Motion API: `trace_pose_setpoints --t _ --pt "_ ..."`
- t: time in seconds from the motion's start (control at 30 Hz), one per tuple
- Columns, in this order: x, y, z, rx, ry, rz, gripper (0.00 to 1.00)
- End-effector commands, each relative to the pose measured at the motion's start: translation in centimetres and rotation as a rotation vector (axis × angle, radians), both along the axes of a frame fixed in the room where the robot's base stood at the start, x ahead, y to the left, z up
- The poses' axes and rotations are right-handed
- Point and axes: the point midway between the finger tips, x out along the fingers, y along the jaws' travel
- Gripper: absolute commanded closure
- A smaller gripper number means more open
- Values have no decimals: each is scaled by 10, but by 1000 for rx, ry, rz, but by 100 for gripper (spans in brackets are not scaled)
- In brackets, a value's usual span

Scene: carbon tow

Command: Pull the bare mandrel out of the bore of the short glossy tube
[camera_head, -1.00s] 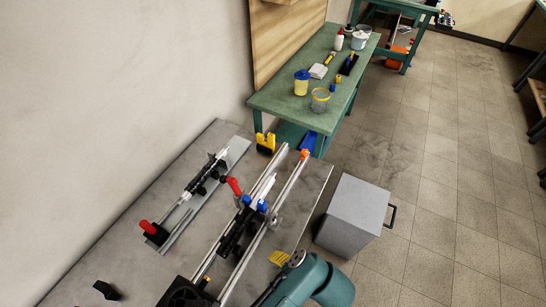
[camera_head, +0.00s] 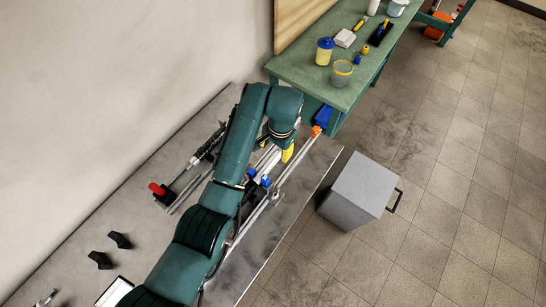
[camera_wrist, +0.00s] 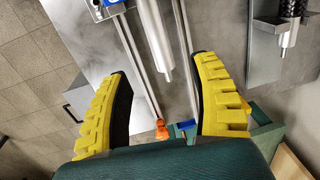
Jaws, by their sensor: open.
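In the wrist view a smooth bare silver rod (camera_wrist: 154,38), likely the mandrel, narrows to a thinner tip between two rails. It also shows in the head view (camera_head: 267,159), partly covered by my arm. My gripper (camera_wrist: 160,67) has its yellow fingers wide apart, one on each side of the rod's lower end, with gaps between. In the head view my gripper (camera_head: 288,153) is over the far end of the rails. A dark textured tube (camera_wrist: 290,9) with a silver end lies at the upper right of the wrist view. I cannot tell where the short glossy tube's bore is.
The rails (camera_head: 290,167) end in an orange cap (camera_head: 316,130). Blue clamps (camera_head: 265,181) sit along the rails. A flat fixture with a red handle (camera_head: 157,189) lies left of my arm. A green table (camera_head: 300,71) stands beyond; a grey box (camera_head: 358,190) stands right.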

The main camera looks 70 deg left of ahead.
Motion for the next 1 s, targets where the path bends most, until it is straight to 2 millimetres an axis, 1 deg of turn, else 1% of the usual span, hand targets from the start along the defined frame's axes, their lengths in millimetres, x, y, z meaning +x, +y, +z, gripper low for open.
trace_pose_setpoints --t 0.03,0.2,0.3,0.4,0.57,0.83,0.97,1.0 --pt "-1 1 -13 -3 2 0 37" --pt "-4 4 -51 -3 3 1 37" --pt "-5 6 -71 -3 2 0 37" --pt "-6 7 -87 -1 1 0 37" --pt "-6 9 -98 0 0 0 37" --pt "-6 9 -99 1 -1 0 36" --pt "-6 9 -99 1 -1 0 61" --pt "-6 9 -99 1 -1 0 69"
